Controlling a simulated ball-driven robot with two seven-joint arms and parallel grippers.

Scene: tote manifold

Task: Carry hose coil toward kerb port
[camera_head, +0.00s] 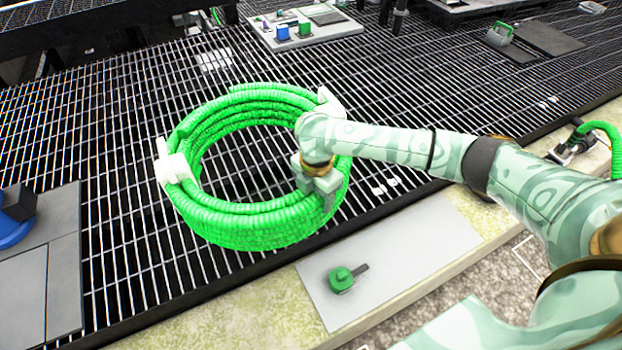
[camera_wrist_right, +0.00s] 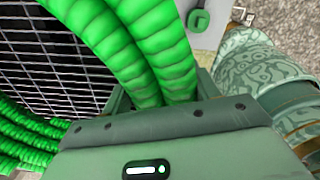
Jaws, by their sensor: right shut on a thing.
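The hose coil (camera_head: 250,228) is a thick bright green ring of several turns with white clips (camera_head: 174,168) on it. It appears above the dark metal grating in the head view. My right gripper (camera_head: 322,180) is shut on the near right side of the coil. In the right wrist view the green coil (camera_wrist_right: 125,40) runs down between the jaws, and the fingertips are hidden. A green fitting (camera_head: 341,279) with a dark lever sits on a light grey plate (camera_head: 415,245) at the kerb. I cannot tell whether it is the kerb port. My left gripper is not in view.
A white panel (camera_head: 345,30) with blue and green blocks stands at the back. A grey plate (camera_head: 62,270) with a blue part lies at the left. Another green hose (camera_head: 605,130) joins a fitting on the right kerb. Open grating (camera_head: 110,120) surrounds the coil.

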